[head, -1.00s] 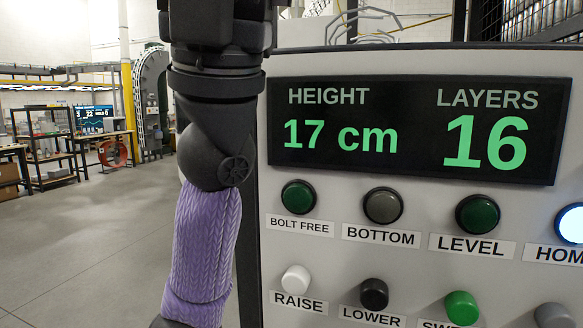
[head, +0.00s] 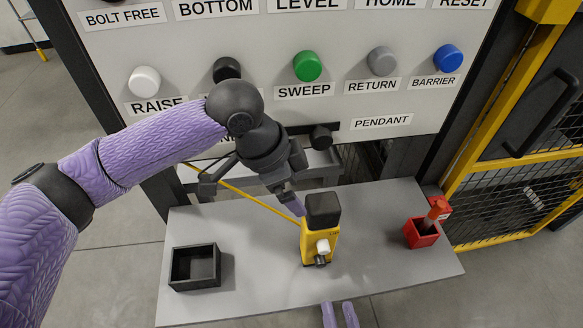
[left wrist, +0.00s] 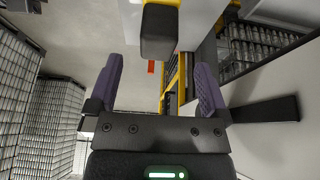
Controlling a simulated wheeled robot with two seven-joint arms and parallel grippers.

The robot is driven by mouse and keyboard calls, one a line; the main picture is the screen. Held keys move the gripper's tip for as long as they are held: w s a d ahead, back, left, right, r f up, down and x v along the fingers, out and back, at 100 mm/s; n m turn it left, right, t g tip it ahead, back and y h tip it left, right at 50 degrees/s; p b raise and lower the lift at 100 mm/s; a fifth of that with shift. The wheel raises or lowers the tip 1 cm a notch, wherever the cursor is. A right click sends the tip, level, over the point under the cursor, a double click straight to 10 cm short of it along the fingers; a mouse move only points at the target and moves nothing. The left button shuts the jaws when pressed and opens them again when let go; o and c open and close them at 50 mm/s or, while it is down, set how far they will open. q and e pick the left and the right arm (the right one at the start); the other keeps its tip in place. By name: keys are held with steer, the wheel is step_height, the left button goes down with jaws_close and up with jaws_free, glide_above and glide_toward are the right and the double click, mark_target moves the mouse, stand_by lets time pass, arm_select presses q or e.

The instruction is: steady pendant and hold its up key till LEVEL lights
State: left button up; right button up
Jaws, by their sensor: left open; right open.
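The yellow pendant (head: 308,246) stands upright on the grey shelf, with a black top and a white key (head: 323,246) on its front. My left gripper (head: 290,200) is open just behind and left of the pendant's top; one purple fingertip shows close to it, and contact cannot be told. The left wrist view shows its two purple fingers (left wrist: 157,88) apart, with a dark block (left wrist: 158,32), apparently the pendant's top, beyond them. My right gripper (head: 340,315) is open at the bottom edge, in front of the pendant. The LEVEL label (head: 308,3) is cut off and its lamp is out of view.
The grey shelf (head: 215,300) also holds an empty black box (head: 195,268) at left and a red holder (head: 421,233) with a red item at right. The button panel (head: 250,60) rises behind, and yellow fencing (head: 520,155) stands at right. A yellow cord (head: 245,194) runs behind my left gripper.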

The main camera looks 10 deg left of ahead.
mark_target(307, 205)
arm_select(q)
steer(key=x, duration=0.9)
steer(key=shift+f, duration=0.35)
jaws_close()
